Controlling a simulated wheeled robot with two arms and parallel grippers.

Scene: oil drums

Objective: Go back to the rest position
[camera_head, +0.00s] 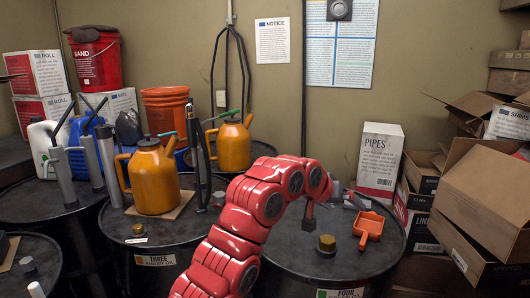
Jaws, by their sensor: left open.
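My red left arm rises from the bottom middle and bends over the black drum labelled FOUR (292,262). At its end my left gripper (309,213) hangs above the drum top, mostly hidden by the wrist. It is open and no object shows in it. A brass-coloured cap (326,244) stands on the drum in front of it. An orange scoop-like tool (369,227) lies to its right, and grey metal pieces (350,200) lie behind. My right gripper is not in view.
Drum THREE (125,238) at left carries an orange oil can (153,180) and a dark upright tool (198,165). Another orange can (234,147) stands behind. A PIPES box (379,160) and stacked open cartons (485,200) crowd the right. Drum FOUR's front top is mostly clear.

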